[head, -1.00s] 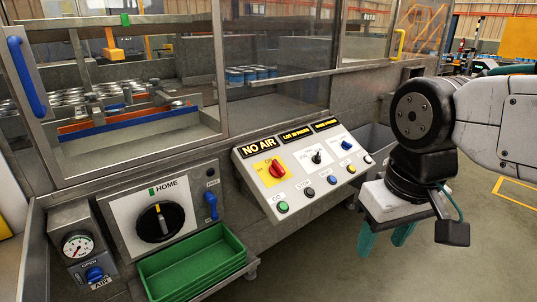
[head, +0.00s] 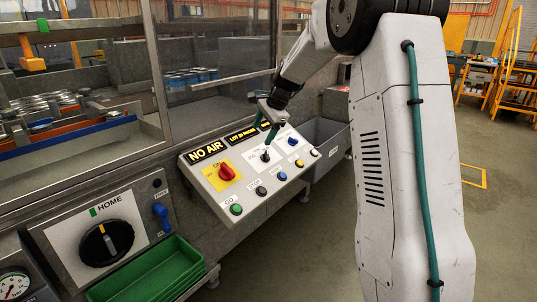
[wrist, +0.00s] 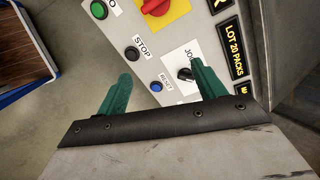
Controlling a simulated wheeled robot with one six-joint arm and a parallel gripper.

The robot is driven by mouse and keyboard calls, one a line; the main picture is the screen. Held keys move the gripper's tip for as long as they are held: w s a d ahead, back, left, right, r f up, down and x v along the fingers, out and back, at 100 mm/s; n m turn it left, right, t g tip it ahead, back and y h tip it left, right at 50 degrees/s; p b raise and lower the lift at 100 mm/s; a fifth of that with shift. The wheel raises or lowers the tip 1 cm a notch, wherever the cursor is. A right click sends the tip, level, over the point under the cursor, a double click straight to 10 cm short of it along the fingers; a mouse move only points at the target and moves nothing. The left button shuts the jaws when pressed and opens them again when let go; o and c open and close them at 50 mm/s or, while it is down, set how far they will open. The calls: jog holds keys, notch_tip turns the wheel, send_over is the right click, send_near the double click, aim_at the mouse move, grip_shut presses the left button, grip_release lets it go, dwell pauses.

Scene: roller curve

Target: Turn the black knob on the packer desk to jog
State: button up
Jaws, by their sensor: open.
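The packer desk (head: 235,193) is a sloped light panel with buttons and lit signs. The black knob (head: 265,156) sits on a white plate in its middle. In the wrist view the black knob (wrist: 185,74) shows beside the right finger, below the partly hidden word JOG; its pointing direction is too small to tell. My gripper (head: 265,128) is open and empty, with teal fingers above the panel near the knob. In the wrist view my gripper (wrist: 162,74) has its fingers wide apart, and the knob lies much closer to the right finger than the left.
A red knob on a yellow plate (head: 226,173) is left of the black knob. Green (head: 236,209), black (head: 261,191) and blue (head: 282,176) buttons line the panel's front edge. A grey bin (head: 325,145) stands to the right, a green tray (head: 150,270) to the lower left.

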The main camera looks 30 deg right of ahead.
aim_at(267, 154)
jog(key=w+d+f+m+t, duration=0.1)
jog(key=w+d+f+m, duration=0.4)
jog(key=w+d+f, duration=0.45)
jog(key=x, duration=0.5)
jog(key=d+x, duration=0.1)
jog(key=x, duration=0.1)
jog(key=shift+s+f, duration=0.2)
jog(key=shift+f, duration=0.4)
jog(key=shift+c, duration=0.3)
jog(key=c, duration=0.9)
